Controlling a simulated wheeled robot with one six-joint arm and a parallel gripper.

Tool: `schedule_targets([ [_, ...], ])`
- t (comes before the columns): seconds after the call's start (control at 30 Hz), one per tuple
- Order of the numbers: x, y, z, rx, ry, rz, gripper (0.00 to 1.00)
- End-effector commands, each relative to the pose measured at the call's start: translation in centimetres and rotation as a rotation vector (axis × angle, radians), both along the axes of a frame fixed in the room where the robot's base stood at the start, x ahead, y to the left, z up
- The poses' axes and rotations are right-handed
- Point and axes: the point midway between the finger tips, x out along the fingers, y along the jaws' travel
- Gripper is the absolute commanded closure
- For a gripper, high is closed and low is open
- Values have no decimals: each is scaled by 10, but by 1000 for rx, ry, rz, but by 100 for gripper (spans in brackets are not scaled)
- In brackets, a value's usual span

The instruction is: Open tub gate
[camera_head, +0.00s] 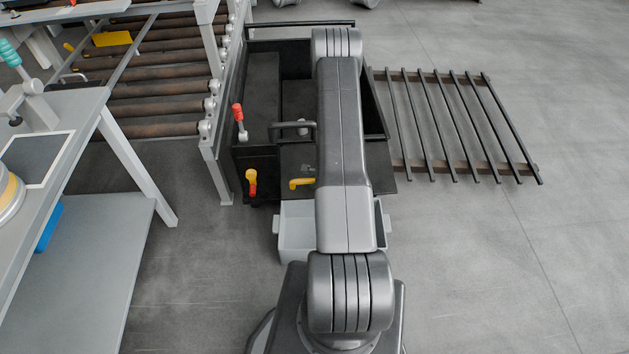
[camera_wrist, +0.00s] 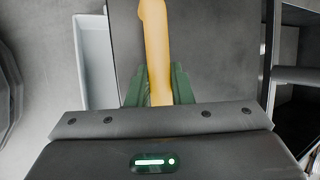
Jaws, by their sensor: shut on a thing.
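The black tub (camera_head: 262,160) stands on the floor beyond my base, with an open top and dark inner compartments. A yellow handle (camera_head: 301,183) is on its near side, partly hidden by my arm. In the wrist view, my gripper (camera_wrist: 159,84) has its green fingers closed around a long yellow handle (camera_wrist: 156,45), in front of a dark flat panel (camera_wrist: 210,55). This looks like the same handle, but my arm hides the grip in the head view. The panel looks closed; I cannot tell which edge is its hinge.
A red-topped lever (camera_head: 239,118) and a yellow-orange lever (camera_head: 251,182) sit at the tub's left. A light grey bin (camera_head: 297,225) stands close in front. A roller conveyor (camera_head: 150,105) is left, a slatted rack (camera_head: 455,125) right. Floor at lower right is clear.

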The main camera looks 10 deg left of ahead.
Motion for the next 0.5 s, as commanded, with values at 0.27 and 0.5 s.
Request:
schedule_targets([
  [0.27, 5, 1, 8, 5, -10, 0, 100],
  [0.5, 6, 2, 9, 7, -13, -1, 100],
])
